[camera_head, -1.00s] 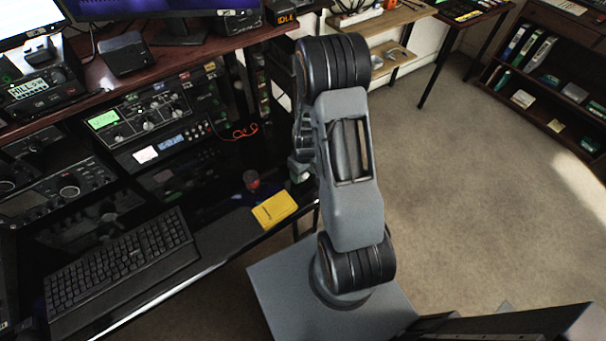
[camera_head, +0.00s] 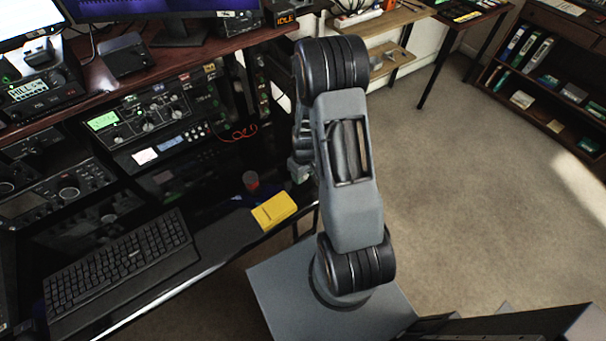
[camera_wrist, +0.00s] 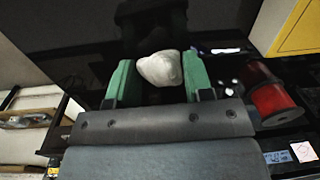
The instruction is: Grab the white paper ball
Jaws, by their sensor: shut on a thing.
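The white paper ball (camera_wrist: 161,68) shows in the wrist view as a crumpled white lump. It sits between the green fingers of my gripper (camera_wrist: 157,78), which is shut on it. A dark glossy surface lies behind the ball. In the head view the ball cannot be made out, and my arm hides most of the gripper near the desk's right end.
A yellow box (camera_head: 274,210) lies at the desk edge, and shows at the wrist view's top right (camera_wrist: 290,28). A red spool (camera_wrist: 270,100) is close right of the gripper; it also stands behind the box (camera_head: 251,181). A keyboard (camera_head: 118,262) lies left. Floor at right is clear.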

